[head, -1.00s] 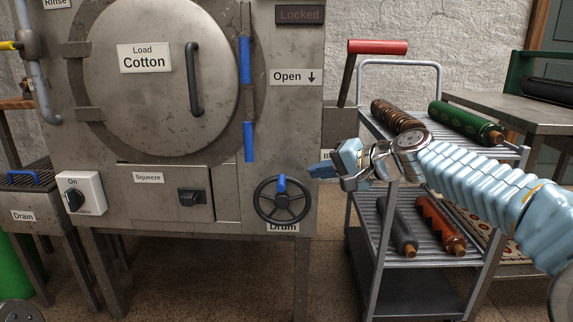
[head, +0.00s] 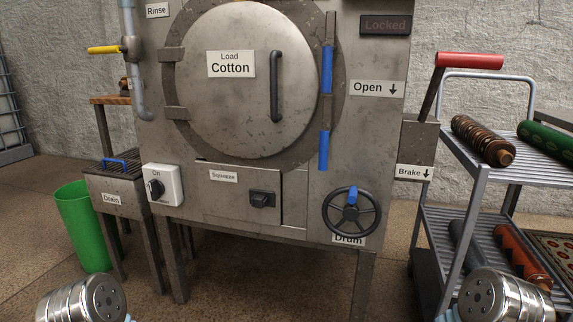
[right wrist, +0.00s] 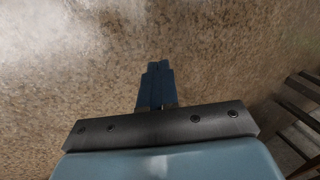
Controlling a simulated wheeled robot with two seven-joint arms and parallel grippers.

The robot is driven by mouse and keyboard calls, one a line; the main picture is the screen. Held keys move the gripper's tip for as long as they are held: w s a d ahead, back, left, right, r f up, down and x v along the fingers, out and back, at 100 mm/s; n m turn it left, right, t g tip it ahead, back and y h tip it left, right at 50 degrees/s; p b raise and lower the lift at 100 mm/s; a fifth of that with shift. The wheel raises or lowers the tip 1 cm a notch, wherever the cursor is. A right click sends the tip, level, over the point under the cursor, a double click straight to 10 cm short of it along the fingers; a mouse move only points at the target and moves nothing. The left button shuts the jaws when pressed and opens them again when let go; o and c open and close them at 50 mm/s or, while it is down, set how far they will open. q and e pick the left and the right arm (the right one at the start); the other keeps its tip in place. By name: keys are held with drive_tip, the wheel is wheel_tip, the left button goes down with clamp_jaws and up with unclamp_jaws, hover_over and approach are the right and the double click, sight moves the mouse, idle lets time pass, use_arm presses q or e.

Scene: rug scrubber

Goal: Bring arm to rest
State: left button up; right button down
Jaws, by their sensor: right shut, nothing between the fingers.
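My right gripper (right wrist: 156,88) shows in the right wrist view with its blue fingers together and nothing between them. It points at bare brown floor. In the head view only silver parts of my two arms show at the bottom left and bottom right edges; neither gripper is in that view. The rug-washing machine (head: 300,195) stands ahead with its round door labelled "Load Cotton" (head: 225,110) shut. The black handwheel with a blue knob (head: 352,212) is at its lower right, above the label "Drum". Nothing of mine touches the machine.
A metal cart (head: 472,190) with several rollers stands at the right. The red brake lever (head: 468,61) rises beside the machine. A green bucket (head: 82,228) and a drain stand (head: 115,190) are at the left. The floor in front of the machine is clear.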

drive_tip(key=s+a+f+n+g, duration=0.1)
drive_tip(key=s+f, duration=0.1)
drive_tip(key=s, duration=0.3)
wheel_tip(320, 180, up, 16)
drive_tip(key=a+p, duration=0.1)
drive_tip(key=p, duration=1.4)
drive_tip(key=shift+s+p, duration=0.35)
drive_tip(key=shift+p, duration=0.05)
drive_tip(key=shift+f, duration=0.1)
